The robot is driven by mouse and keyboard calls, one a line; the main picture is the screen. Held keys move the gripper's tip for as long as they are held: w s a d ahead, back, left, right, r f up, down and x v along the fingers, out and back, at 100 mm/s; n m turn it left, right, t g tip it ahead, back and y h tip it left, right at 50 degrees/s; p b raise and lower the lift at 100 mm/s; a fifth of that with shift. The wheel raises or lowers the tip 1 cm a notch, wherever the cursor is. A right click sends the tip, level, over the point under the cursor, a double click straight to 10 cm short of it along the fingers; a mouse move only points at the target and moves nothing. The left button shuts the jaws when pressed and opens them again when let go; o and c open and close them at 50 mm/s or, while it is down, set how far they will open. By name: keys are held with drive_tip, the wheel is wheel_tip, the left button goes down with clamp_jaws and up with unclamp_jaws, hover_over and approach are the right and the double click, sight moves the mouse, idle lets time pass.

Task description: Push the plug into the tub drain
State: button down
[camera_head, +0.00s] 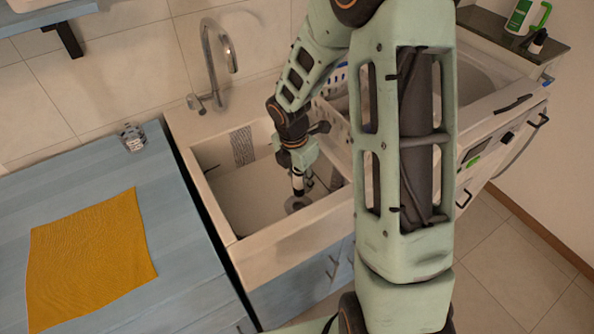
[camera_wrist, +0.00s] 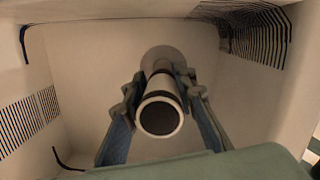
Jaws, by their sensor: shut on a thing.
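The tub (camera_head: 235,205) is a deep pale basin, and my arm reaches down into it. My gripper (camera_head: 298,178) points down inside the tub, low above its floor. In the wrist view my gripper (camera_wrist: 160,92) is shut on a tube-like shaft with a pale rim and dark end, which I take for the plug (camera_wrist: 160,116). A wider round grey-brown disc (camera_wrist: 163,58) shows behind the shaft; it also shows on the tub floor in the head view (camera_head: 294,204). I cannot tell whether this disc is the drain or the plug's base, nor whether they touch.
The tub walls stand close around my gripper, with a ribbed patch (camera_head: 243,146) on the back wall. A tap (camera_head: 213,60) rises behind. A blue counter (camera_head: 175,215) with an orange cloth (camera_head: 90,258) and a small jar (camera_head: 133,137) is left. A washing machine (camera_head: 500,130) stands right.

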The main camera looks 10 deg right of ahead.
sight(296, 170)
idle(0.4)
drive_tip(key=shift+f+b, duration=1.9)
drive_tip(key=shift+f, duration=0.95)
drive_tip(key=shift+f+b, duration=1.05)
drive_tip(key=shift+f, duration=0.5)
drive_tip(key=c, duration=1.5)
unclamp_jaws()
drive_tip(key=r, duration=0.4)
drive_tip(key=a+r, duration=0.1)
drive_tip(key=r, duration=0.3)
drive_tip(key=s+r, duration=0.1)
drive_tip(key=r, duration=0.3)
drive_tip(key=shift+a+r, duration=0.1)
drive_tip(key=shift+a, duration=0.1)
